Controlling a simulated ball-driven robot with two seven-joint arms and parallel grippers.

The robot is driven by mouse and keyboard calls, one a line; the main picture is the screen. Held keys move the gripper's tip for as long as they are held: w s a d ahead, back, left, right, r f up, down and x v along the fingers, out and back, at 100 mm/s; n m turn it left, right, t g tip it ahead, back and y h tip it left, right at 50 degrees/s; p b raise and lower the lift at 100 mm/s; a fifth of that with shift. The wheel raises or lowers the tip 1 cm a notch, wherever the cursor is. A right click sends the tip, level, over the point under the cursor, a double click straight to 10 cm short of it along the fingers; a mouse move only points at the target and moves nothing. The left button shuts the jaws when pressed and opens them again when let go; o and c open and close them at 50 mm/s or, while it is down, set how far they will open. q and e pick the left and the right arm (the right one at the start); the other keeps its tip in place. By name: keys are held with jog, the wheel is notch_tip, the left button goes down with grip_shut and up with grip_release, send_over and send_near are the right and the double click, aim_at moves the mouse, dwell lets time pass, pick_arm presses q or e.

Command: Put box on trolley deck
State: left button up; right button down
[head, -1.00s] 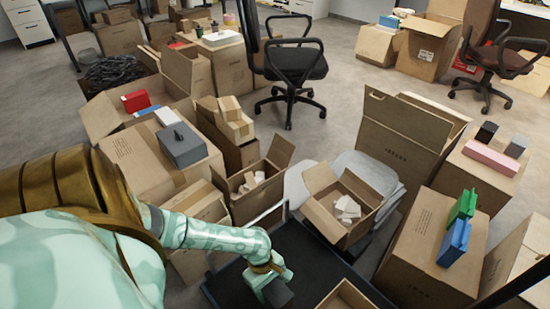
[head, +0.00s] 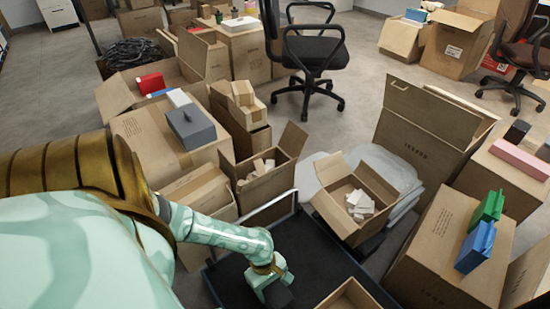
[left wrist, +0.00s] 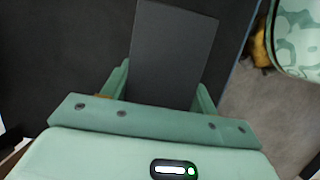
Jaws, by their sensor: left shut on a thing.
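My left gripper (head: 270,284) reaches down over the black trolley deck (head: 235,277). It is shut on a dark grey box (head: 281,297). In the left wrist view the box (left wrist: 174,50) sits between the two green fingers and sticks out beyond them, with the dark deck (left wrist: 75,55) behind it. I cannot tell whether the box touches the deck. The near part of the deck is cut off by the picture's bottom edge. My right gripper is not in view.
An open carton (head: 349,299) stands at the deck's front right. Another open carton with white pieces (head: 355,207) is beyond the deck. A pale handle (head: 268,213) rises at the deck's far edge. Cartons crowd both sides; a grey box (head: 191,127) lies on one at left.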

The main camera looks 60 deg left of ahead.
pick_arm(q)
jog(key=shift+w, duration=0.1)
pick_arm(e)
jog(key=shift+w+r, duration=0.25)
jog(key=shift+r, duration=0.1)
pick_arm(q)
jog(key=shift+f, duration=0.15)
jog(key=o, duration=1.3)
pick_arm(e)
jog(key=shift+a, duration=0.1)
